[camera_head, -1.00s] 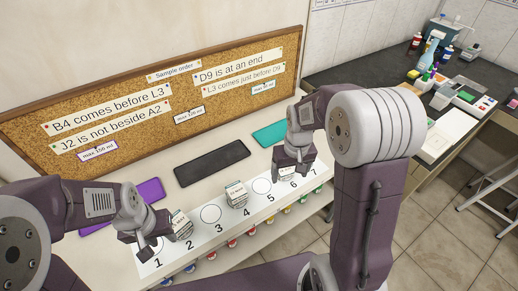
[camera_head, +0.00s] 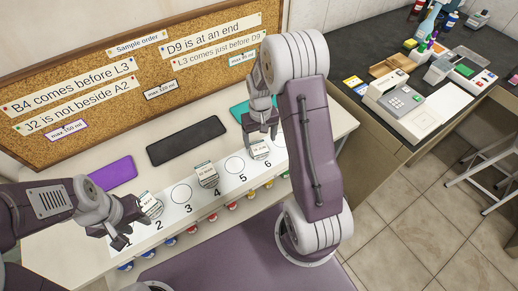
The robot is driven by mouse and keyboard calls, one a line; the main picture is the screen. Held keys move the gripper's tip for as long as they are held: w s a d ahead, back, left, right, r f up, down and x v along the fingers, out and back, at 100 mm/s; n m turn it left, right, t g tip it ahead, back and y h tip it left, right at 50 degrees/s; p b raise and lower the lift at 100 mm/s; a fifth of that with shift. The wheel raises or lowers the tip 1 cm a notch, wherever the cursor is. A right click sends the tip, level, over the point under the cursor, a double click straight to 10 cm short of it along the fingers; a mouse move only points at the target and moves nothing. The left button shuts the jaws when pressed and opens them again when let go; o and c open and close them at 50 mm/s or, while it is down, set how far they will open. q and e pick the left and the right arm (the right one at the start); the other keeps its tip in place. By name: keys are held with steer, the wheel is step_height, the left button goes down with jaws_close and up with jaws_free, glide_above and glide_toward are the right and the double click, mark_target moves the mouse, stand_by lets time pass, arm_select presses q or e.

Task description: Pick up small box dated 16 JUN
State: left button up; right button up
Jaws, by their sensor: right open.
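A corkboard (camera_head: 70,119) with note strips stands behind. Purple (camera_head: 112,173), black (camera_head: 187,145) and teal (camera_head: 240,110) mats lie at the back of the bench. Several coloured knobs (camera_head: 213,217) line its front. A dark side bench (camera_head: 375,65) with instruments stands at the right.

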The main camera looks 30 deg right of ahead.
mark_target(259, 147)
steer(key=f, duration=0.4)
steer(key=shift+s+a+f, duration=0.1)
steer(key=shift+s+a, duration=0.05)
steer(key=shift+a, duration=0.15)
steer(key=shift+d+f, duration=0.1)
steer(key=shift+f, duration=0.4)
steer(key=shift+r, duration=0.1)
steer(key=c, duration=1.5)
steer(key=shift+o, duration=0.2)
steer(key=shift+r, duration=0.45)
steer(key=r, duration=0.2)
steer(key=s+r, duration=0.1)
steer(key=r, duration=0.1)
steer(key=s+r, duration=0.6)
steer(key=s, duration=0.4)
steer(key=shift+s+d, duration=0.25)
steer(key=shift+d, duration=0.1)
